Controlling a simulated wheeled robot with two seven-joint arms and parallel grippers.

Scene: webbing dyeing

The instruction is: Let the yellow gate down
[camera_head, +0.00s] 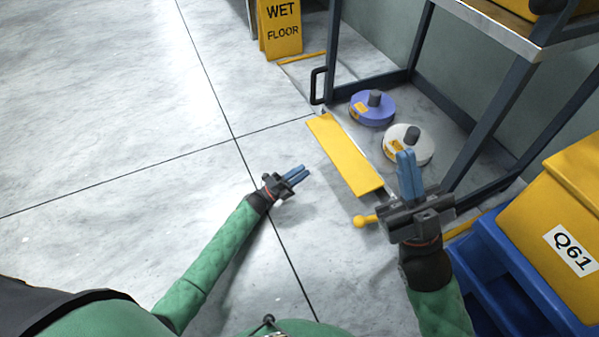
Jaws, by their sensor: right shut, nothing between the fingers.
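The yellow gate (345,155) is a long flat panel along the open front of a dark metal rack, low near the floor. I cannot tell whether it lies flat or is tilted. A yellow ball knob (363,221) sticks out near its close end, just left of my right gripper. My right gripper (406,160) is shut and empty, with its fingers in front of the rack. It hides part of the gate's near corner area. My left gripper (302,173) is over the floor, left of the gate and apart from it; its fingers look close together.
A purple spool (372,107) and a white spool (408,146) stand inside the rack (495,115). A wet floor sign (280,28) stands at the back. A yellow Q61 box (560,215) on a blue crate (500,262) is at right. The floor at left is clear.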

